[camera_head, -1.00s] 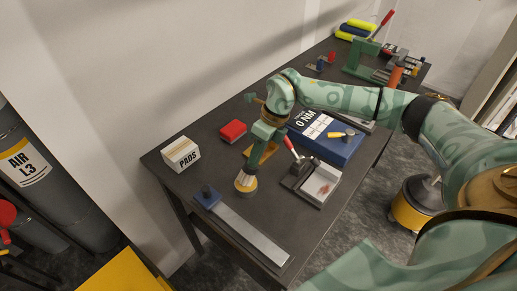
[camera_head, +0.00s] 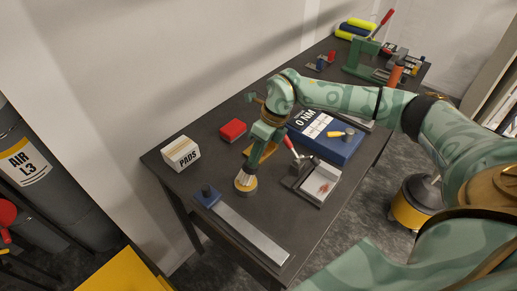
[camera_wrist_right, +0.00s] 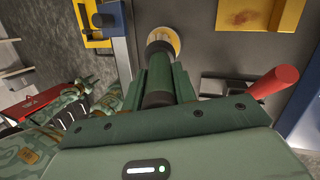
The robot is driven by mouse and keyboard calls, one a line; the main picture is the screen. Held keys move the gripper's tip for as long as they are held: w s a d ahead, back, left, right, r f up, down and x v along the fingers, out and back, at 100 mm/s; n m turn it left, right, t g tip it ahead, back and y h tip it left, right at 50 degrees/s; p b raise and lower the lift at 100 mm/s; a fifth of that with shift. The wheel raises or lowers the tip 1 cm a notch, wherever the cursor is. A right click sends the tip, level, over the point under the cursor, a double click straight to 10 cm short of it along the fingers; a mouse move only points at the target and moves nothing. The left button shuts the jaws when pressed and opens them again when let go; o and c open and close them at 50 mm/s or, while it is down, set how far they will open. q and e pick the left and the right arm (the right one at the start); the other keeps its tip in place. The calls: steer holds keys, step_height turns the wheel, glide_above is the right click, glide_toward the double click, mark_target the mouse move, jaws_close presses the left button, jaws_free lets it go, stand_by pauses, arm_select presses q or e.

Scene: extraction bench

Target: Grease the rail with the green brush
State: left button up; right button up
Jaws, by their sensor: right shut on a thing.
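My right gripper (camera_head: 260,141) is shut on the green brush (camera_head: 256,158) and points it down at the bench. The brush handle (camera_wrist_right: 158,88) runs away from the jaws in the right wrist view. Its lower end meets a pale, round, gold-rimmed piece (camera_head: 245,185); I cannot tell whether this is all brush head or partly a container. The rail (camera_head: 250,232), a long flat silver bar with a blue block (camera_head: 207,196) at its far left end, lies near the bench's front left. The brush is apart from the rail, behind it.
A PADS box (camera_head: 181,154) and a red block (camera_head: 232,130) stand toward the wall. A tray with a red-handled tool (camera_head: 319,187) and a blue box (camera_head: 338,151) lie to the right. A mustard piece (camera_wrist_right: 262,14) is near the gripper.

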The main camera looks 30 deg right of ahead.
step_height(320, 180, up, 7)
steer(key=p, duration=0.6)
stand_by(0.8)
